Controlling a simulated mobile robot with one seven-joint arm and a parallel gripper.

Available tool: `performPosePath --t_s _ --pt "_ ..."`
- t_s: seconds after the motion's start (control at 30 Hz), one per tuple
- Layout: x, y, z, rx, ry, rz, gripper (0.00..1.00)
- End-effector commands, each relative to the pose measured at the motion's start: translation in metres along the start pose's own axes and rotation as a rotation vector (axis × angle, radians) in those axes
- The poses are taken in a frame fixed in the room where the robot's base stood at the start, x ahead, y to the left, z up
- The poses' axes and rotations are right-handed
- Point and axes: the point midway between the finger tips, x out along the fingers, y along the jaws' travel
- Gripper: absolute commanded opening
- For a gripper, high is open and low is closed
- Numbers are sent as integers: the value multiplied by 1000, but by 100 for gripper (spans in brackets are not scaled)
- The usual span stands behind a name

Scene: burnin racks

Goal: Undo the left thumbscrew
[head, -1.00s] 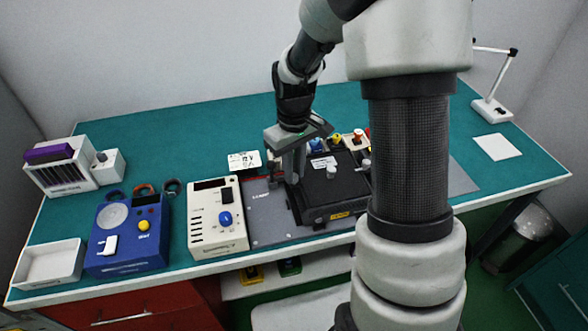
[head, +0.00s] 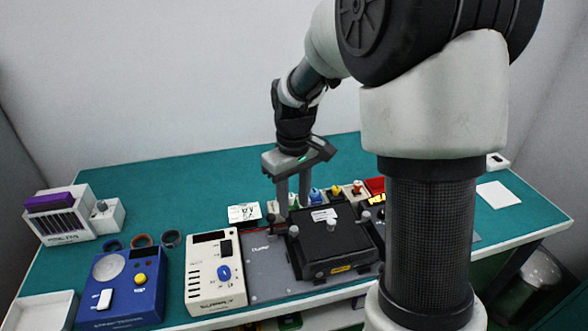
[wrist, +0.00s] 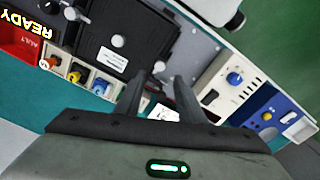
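The black box fixture (head: 340,250) sits on a grey plate (head: 262,275) on the bench. White thumbscrew heads show along it: the left thumbscrew (head: 293,231), one in the middle (head: 331,225) and one at the right (head: 365,215). My gripper (head: 292,207) points down above and behind the left thumbscrew. In the wrist view its two fingers (wrist: 160,78) are apart with nothing held. The left thumbscrew (wrist: 158,67) appears between and just beyond the fingertips. I cannot tell whether it is loosened.
A cream device with a blue knob (head: 215,275) and a blue device (head: 125,290) stand left of the plate. Several small coloured controls (head: 335,191) line the back of the fixture.

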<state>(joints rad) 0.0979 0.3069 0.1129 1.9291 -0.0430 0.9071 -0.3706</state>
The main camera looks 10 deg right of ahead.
Motion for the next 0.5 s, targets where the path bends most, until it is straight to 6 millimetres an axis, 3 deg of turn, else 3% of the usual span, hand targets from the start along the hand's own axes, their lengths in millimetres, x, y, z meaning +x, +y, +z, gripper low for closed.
performPosePath --t_s 0.03,0.2,0.5 --pt "-16 0 -1 0 6 3 36" --pt "-55 1 -1 -1 4 3 36" --pt "-94 0 0 -1 1 1 36"
